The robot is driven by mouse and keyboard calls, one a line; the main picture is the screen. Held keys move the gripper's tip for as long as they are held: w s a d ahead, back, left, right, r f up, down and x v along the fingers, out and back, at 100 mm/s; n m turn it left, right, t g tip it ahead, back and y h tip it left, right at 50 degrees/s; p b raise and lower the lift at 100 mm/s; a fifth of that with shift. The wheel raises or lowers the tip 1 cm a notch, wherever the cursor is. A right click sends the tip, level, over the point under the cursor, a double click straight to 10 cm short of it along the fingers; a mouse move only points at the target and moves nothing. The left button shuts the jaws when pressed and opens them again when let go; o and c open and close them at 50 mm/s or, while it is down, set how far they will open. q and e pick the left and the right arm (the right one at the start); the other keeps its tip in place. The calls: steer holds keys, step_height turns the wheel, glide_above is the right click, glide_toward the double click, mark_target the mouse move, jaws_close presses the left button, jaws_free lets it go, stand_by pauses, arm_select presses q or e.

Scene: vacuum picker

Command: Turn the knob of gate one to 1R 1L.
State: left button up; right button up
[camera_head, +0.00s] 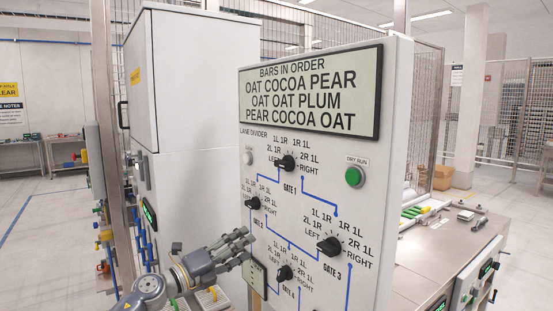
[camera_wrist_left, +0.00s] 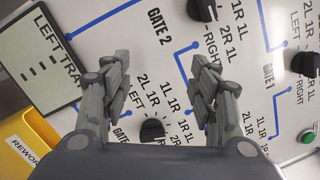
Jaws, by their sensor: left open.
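The gate 1 knob (camera_head: 287,162) is a small black knob near the top of the white panel (camera_head: 345,170), ringed by labels from LEFT to RIGHT. The 1R 1L label is at its upper right. I cannot tell where its pointer stands. In the left wrist view the knob (camera_wrist_left: 306,64) shows at the right edge. My left gripper (camera_head: 245,243) is open and empty, below and left of the gate 1 knob and apart from it. Its two fingers show in the left wrist view (camera_wrist_left: 160,68), with bare panel between their tips. My right gripper is not in view.
Other black knobs are gate 2 (camera_head: 254,203), gate 3 (camera_head: 330,245) and gate 4 (camera_head: 285,272). A green dry-run button (camera_head: 354,177) is right of gate 1. A bar-order display (camera_head: 312,92) is above. A small left-tray screen (camera_wrist_left: 35,60) is beside my gripper.

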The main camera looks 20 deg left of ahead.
arm_select(q)
steer(key=s+d+r+m+g+h, duration=0.1)
steer(key=s+d+r+m, duration=0.15)
steer(key=r+m, duration=0.4)
steer(key=s+d+r+m+g+h, duration=0.1)
steer(key=s+r+m, duration=0.2)
steer(key=r, duration=0.7)
steer(key=m+y+p, duration=0.1)
steer(key=m, duration=0.3)
glide_toward(279, 162)
steer(key=p+x, duration=0.4)
steer(key=x, duration=0.4)
steer(key=shift+r+p, duration=0.1)
steer(key=shift+p, duration=0.25)
steer(key=shift+w+d, duration=0.3)
steer(key=shift+w, duration=0.3)
steer(key=c, duration=1.1)
